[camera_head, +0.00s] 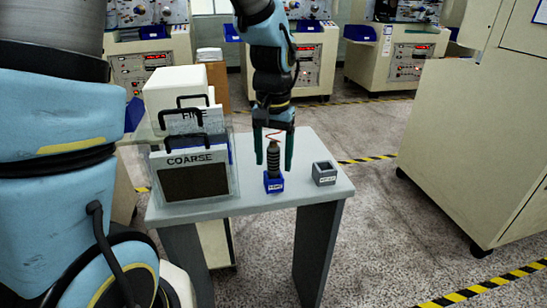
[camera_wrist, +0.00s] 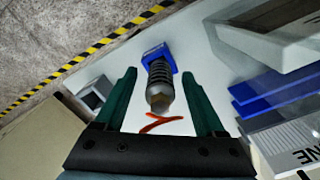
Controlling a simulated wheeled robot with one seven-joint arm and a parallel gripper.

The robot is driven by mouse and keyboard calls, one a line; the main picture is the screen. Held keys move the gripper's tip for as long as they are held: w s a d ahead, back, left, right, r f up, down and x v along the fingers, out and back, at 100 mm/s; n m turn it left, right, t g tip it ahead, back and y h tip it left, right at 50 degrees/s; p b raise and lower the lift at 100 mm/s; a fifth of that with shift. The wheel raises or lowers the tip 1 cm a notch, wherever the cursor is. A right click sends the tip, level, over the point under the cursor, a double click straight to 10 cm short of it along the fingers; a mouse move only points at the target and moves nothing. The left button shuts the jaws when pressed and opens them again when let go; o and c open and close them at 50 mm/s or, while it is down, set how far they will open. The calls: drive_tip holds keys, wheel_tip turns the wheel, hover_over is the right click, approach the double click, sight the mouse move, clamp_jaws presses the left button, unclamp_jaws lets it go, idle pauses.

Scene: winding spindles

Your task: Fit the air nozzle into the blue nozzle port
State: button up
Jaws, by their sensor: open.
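The air nozzle (camera_head: 274,161), a dark ribbed cylinder with a brownish tip, stands upright in the blue nozzle port (camera_head: 274,184) on the small grey table. In the wrist view the nozzle (camera_wrist: 160,88) rises from the blue port (camera_wrist: 157,54) between my fingers. My gripper (camera_head: 274,167) points down over it and is open, one green finger on each side. In the wrist view a gap shows between the nozzle and each finger of my gripper (camera_wrist: 158,74). The nozzle's lower end is hidden inside the port.
A grey square port (camera_head: 324,174) stands to the right of the blue one. Bins, one marked COARSE (camera_head: 194,161), fill the table's left side. A thin red strand (camera_wrist: 160,122) shows near the nozzle's tip. The grey table (camera_head: 230,206) is bare along its front edge.

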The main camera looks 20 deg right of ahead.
wheel_tip(320, 180, up, 11)
drive_tip(key=shift+f+b, duration=0.2)
drive_tip(key=shift+b, duration=0.55)
